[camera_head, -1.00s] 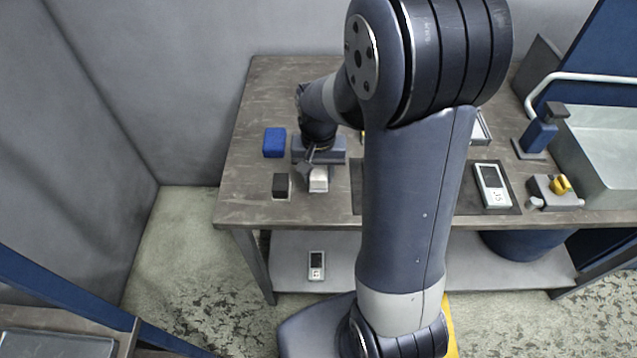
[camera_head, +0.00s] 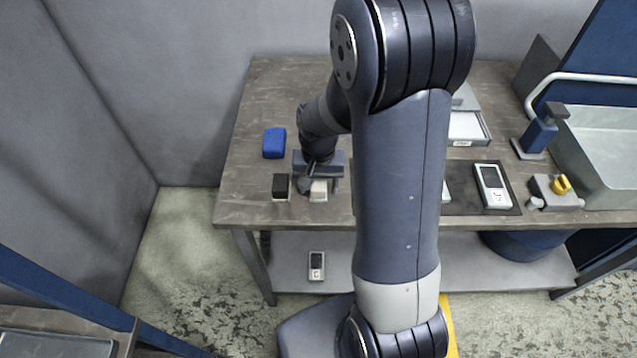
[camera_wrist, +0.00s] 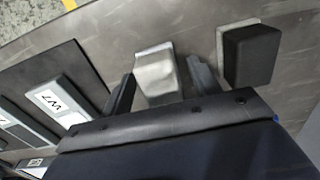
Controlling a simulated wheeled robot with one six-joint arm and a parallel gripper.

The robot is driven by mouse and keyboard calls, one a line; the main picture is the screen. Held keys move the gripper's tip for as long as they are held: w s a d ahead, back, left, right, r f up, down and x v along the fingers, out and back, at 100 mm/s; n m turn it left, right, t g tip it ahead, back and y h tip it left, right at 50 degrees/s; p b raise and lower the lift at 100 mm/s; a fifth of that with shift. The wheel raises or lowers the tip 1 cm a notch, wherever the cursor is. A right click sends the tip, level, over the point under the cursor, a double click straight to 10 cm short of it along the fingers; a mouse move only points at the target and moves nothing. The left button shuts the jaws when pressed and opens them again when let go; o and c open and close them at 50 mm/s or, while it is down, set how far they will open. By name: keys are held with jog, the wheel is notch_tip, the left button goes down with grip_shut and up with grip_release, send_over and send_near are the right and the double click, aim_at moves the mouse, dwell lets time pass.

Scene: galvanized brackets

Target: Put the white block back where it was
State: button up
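The white block (camera_head: 318,192) stands on the worktable near its front left edge, just right of a black-topped block (camera_head: 281,186). My gripper (camera_head: 317,183) is low over the white block, and its body hides the block's rear in the head view. In the wrist view the white block (camera_wrist: 156,74) lies between the two fingers of my gripper (camera_wrist: 161,86). A gap shows on each side, so the fingers are open around it without clear contact. The block looks upright and rests on the table.
The black-topped block (camera_wrist: 250,55) is close beside one finger. A blue block (camera_head: 274,142) lies behind. To the right are a dark mat (camera_head: 462,207) with a handheld meter (camera_head: 491,185), a tray (camera_head: 467,128) and a yellow-knobbed fixture (camera_head: 560,185). The table's front edge is near.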

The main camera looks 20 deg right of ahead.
aim_at(319, 183)
notch_tip(319, 183, up, 12)
jog(key=shift+r, duration=0.15)
dwell(0.6)
